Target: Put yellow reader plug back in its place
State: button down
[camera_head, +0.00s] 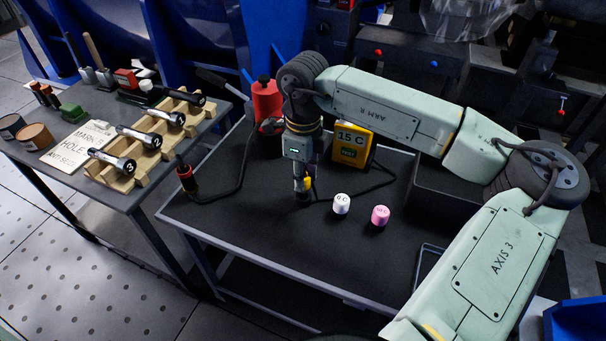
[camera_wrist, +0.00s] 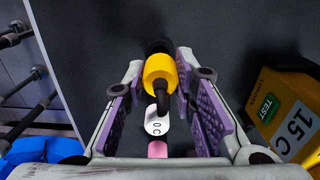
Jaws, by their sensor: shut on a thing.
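The yellow plug (camera_wrist: 160,72) is between the purple-padded fingers of my gripper (camera_wrist: 163,88). A dark cable bends from its near end, and a black part lies at its far end. In the head view my gripper (camera_head: 302,183) points down over the dark cart top, and a bit of the yellow plug (camera_head: 308,184) shows at the fingers. I cannot tell whether the black part below is the plug's tip or a separate holder. The yellow reader (camera_head: 354,143), marked "15 C", stands behind and right of my gripper; the wrist view shows it (camera_wrist: 287,118) at right.
A white "0 C" cylinder (camera_head: 341,204) and a pink cylinder (camera_head: 380,215) stand to the right of my gripper. A red bottle (camera_head: 266,103) stands behind left. A black-and-red probe (camera_head: 186,178) hangs at the cart's left edge. The cart's front is clear.

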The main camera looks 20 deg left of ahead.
jog(key=shift+f+b, duration=1.65)
jog(key=shift+b, duration=0.05)
jog(key=c, duration=1.2)
grip_release()
jog(key=shift+c, duration=0.2)
jog(key=shift+r, duration=0.1)
notch_tip(320, 180, up, 12)
